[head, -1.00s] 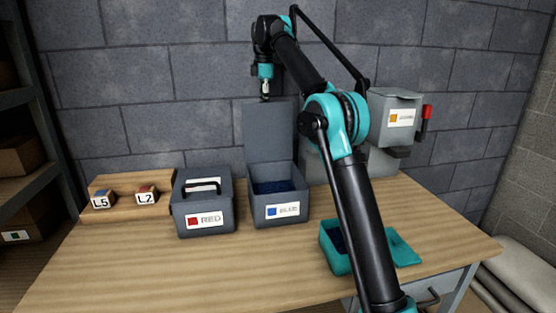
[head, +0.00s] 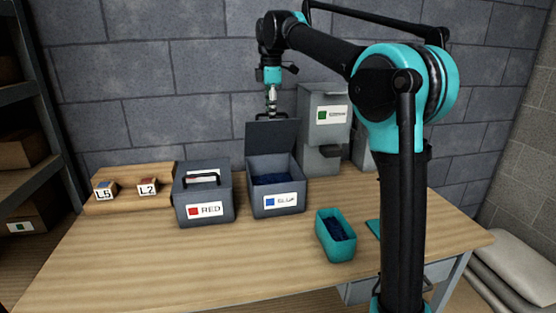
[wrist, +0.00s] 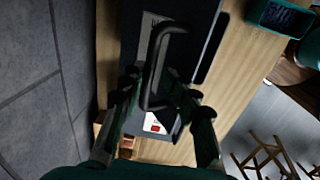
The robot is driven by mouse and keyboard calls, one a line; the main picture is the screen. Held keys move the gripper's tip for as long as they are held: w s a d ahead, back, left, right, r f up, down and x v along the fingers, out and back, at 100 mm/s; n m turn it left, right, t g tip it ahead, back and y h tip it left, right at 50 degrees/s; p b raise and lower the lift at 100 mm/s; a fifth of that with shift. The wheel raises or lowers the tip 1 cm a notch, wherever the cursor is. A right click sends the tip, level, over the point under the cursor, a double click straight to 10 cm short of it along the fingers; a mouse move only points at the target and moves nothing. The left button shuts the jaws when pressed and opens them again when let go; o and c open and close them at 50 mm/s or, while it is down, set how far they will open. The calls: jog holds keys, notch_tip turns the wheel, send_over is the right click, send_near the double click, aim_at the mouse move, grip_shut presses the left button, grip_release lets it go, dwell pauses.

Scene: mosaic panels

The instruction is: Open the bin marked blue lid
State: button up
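The bin marked BLUE (head: 277,204) is a grey box on the bench with its mouth uncovered and dark blue contents (head: 271,180) inside. Its lid (head: 272,137) is raised at the back of the box, with a dark handle near its top edge. My gripper (head: 271,112) is just above that top edge, pointing down. In the wrist view the dark handle (wrist: 157,62) lies between my gripper's fingers (wrist: 160,95), which look spread apart. Whether a finger touches the handle is unclear.
A closed bin marked RED (head: 206,211) stands close to the left. Blocks L5 (head: 105,190) and L2 (head: 147,188) sit on a wooden stand. A teal tray (head: 334,245) is at front right, and a grey dispenser (head: 325,140) stands behind. The bench's front left is clear.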

aim_at(274, 129)
jog(key=s+f, duration=0.1)
jog(key=s+d+f, duration=0.1)
jog(key=s, duration=0.1)
jog(key=s+f, duration=0.1)
jog(key=s, duration=0.1)
jog(key=shift+d+f, duration=0.2)
jog(key=shift+f, duration=0.15)
jog(key=s+d+f+t, duration=0.1)
jog(key=s+f, duration=0.3)
jog(key=f, duration=0.3)
jog(key=shift+s+d+f, duration=0.2)
jog(key=shift+s+f, duration=0.1)
jog(key=shift+s, duration=0.1)
jog(key=shift+c, duration=0.6)
